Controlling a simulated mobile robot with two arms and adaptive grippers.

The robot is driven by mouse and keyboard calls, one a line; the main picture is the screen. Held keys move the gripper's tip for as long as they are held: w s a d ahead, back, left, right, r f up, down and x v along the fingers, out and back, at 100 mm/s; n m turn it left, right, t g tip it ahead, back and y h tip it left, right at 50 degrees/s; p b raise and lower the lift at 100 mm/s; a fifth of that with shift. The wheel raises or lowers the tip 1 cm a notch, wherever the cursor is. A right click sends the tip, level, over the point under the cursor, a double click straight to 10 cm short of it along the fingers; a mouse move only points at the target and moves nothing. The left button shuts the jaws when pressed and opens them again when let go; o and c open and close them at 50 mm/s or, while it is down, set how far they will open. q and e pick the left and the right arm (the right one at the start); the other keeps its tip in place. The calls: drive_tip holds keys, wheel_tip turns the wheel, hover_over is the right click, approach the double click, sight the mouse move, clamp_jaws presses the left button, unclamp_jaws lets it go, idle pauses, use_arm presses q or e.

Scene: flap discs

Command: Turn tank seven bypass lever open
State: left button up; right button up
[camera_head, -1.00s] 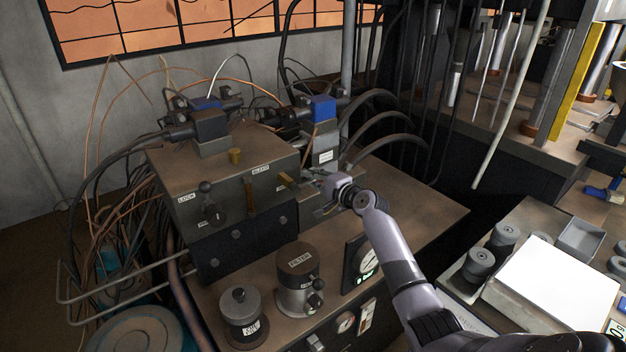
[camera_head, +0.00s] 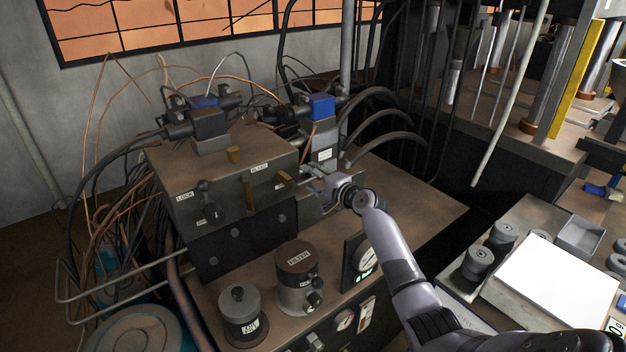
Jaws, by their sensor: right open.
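A grey valve block (camera_head: 222,170) stands on the brown machine top. Its front carries a black lever with a ball knob (camera_head: 204,186) by a label reading LOCK, and brass-coloured levers, one upright (camera_head: 248,194) and one (camera_head: 284,178) by another small label. No label for tank seven can be read. My right gripper (camera_head: 318,192) is open at the block's right front corner, close to the right brass lever. Its fingertips are small and partly lost against the block, and I cannot tell whether they touch anything. My left gripper is not in view.
A tray with grey discs and a white board (camera_head: 552,282) lies at right. The machine top right of my gripper is clear.

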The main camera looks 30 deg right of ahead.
drive_tip(key=v, duration=1.2)
drive_tip(key=shift+r, duration=0.1)
